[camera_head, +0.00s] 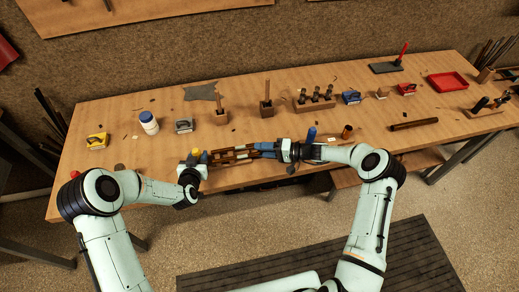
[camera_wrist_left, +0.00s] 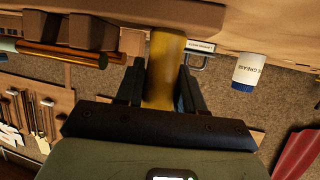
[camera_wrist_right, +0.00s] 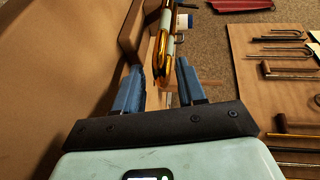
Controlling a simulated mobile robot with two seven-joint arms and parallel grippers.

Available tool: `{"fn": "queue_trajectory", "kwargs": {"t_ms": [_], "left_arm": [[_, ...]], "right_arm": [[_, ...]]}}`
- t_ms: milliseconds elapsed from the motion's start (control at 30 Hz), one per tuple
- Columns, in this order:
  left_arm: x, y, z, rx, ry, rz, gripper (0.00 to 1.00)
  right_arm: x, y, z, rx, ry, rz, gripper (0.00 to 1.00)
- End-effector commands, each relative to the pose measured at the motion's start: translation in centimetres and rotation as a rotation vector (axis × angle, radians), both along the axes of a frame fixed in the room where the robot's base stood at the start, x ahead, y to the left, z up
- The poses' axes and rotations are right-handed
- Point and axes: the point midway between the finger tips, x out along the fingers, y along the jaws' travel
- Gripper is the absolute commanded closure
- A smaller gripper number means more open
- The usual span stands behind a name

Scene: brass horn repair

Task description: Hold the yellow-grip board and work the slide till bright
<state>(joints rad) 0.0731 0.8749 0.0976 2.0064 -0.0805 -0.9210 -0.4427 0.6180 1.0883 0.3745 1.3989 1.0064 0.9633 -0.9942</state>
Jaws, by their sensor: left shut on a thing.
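A wooden board (camera_head: 222,157) with brass slide tubes (camera_wrist_right: 163,52) lies near the table's front edge, between my two grippers. My left gripper (camera_head: 200,158) is shut on an upright yellow grip (camera_wrist_left: 163,68) at the board's left end. The grip's yellow top (camera_head: 196,151) shows in the head view. My right gripper (camera_head: 266,150) is at the board's right end with its blue fingers apart. In the right wrist view (camera_wrist_right: 160,88) the brass tubes show between and beyond its fingertips; I cannot tell whether they touch.
A white jar (camera_head: 149,124), a yellow-topped block (camera_head: 97,141) and a grey block (camera_head: 184,126) stand at the left. Wooden holders (camera_head: 266,107) stand behind. A red tray (camera_head: 447,82) is at the far right.

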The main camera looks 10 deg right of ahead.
Motion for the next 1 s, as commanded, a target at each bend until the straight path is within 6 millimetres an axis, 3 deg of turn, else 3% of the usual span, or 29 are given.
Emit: {"fn": "queue_trajectory", "kwargs": {"t_ms": [133,433,467,567,600,800,1000], "left_arm": [[0.0,0.0,-0.1,0.000,0.001,0.000,0.91],[0.0,0.0,-0.1,0.000,0.001,0.000,0.91],[0.0,0.0,-0.1,0.000,0.001,0.000,0.91],[0.0,0.0,-0.1,0.000,0.001,0.000,0.91],[0.0,0.0,-0.1,0.000,0.001,0.000,0.91],[0.0,0.0,0.0,0.000,0.001,0.000,0.91],[0.0,-0.1,0.0,0.000,0.001,-0.001,0.91]], "right_arm": [[0.4,1.1,-0.2,0.001,0.001,0.000,0.60],[0.6,1.3,-0.3,0.000,0.000,-0.001,0.60],[0.6,1.3,-0.3,0.000,0.000,-0.001,0.63],[0.5,1.3,-0.3,0.000,0.000,-0.001,0.96],[0.5,1.3,-0.3,0.000,0.000,-0.001,1.00],[0.5,1.6,-0.3,0.000,0.002,0.000,1.00],[0.5,4.5,-0.4,0.000,0.003,0.000,1.00]]}}
